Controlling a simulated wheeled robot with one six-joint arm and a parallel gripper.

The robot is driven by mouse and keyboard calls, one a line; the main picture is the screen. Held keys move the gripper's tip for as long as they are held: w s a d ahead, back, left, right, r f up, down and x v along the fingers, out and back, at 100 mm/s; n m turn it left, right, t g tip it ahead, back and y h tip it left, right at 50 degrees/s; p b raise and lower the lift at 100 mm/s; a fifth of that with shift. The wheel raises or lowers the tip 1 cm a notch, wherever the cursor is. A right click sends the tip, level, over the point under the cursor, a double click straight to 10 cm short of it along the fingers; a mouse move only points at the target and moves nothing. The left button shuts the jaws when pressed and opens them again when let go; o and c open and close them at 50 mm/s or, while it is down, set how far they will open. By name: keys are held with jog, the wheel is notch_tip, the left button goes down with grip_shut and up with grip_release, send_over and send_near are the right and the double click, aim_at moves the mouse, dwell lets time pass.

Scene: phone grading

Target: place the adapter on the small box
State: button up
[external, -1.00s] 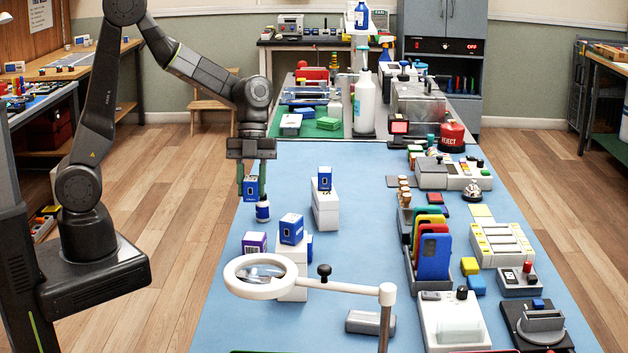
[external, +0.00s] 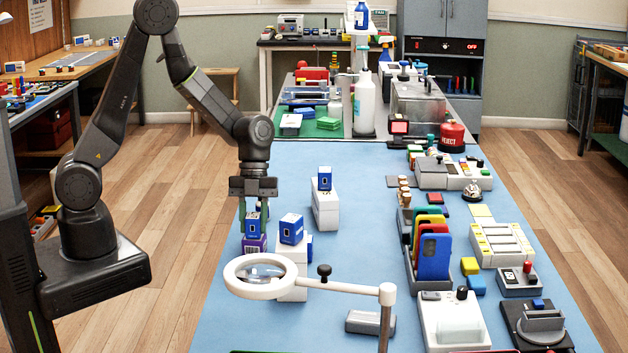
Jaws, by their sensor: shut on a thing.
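My gripper (external: 253,217) points down at the left of the blue table, its fingers shut on a small blue adapter (external: 252,230) with a white patch. The adapter is right above a small purple-and-white box (external: 255,244), which stands on the table. I cannot tell whether the adapter touches the box top or hovers just over it. Two similar blue blocks sit on white boxes to the right: one block (external: 291,229) close by, and another (external: 325,178) farther back on a white box (external: 325,210).
A magnifier (external: 262,275) on a white arm stands just in front of the small box. Phones in a grey rack (external: 428,275) and several devices line the right side. The blue mat (external: 365,215) between is mostly clear.

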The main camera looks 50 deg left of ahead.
jog(key=shift+f, duration=0.15)
jog(key=o, duration=1)
jog(key=shift+c, duration=0.2)
jog(key=shift+w+r, duration=0.1)
jog(key=shift+r, duration=0.4)
jog(key=v, duration=1.1)
jog(key=shift+a+r, duration=0.15)
